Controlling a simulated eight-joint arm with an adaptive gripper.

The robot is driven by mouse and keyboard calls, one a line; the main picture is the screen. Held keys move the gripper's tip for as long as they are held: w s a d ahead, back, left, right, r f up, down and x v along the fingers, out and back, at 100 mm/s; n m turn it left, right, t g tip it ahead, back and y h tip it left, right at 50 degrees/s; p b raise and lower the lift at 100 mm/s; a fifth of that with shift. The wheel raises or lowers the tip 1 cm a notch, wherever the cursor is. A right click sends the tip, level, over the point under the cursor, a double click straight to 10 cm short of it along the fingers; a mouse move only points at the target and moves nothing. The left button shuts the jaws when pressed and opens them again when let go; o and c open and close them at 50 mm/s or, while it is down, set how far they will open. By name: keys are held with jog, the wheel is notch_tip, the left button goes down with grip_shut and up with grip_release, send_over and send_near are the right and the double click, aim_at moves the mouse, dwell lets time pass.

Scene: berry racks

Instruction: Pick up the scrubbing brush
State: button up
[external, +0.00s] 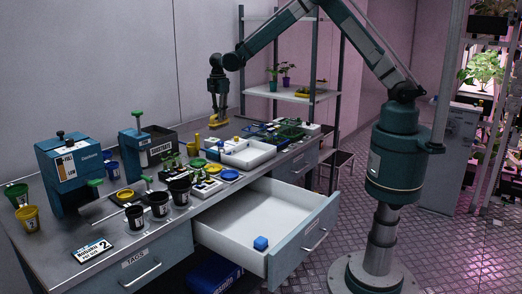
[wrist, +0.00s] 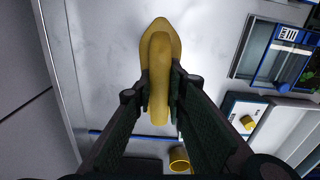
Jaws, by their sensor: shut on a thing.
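The scrubbing brush is the yellow thing in my gripper. In the wrist view the brush (wrist: 160,45) has a rounded body with a raised handle, and my gripper (wrist: 160,88) is shut on that handle from both sides. In the external view my gripper (external: 218,106) points down above the back part of the workbench, and the brush (external: 219,120) shows as a small yellow shape under it. The brush looks raised above the bench top. Its bristles cannot be made out.
A white tray (external: 262,156) with a yellow piece lies on the bench (external: 62,240). Several pots and teal machines (external: 75,172) stand to the left. A shelf rack (external: 297,95) stands behind.

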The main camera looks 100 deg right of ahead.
jog(key=shift+r, duration=2.8)
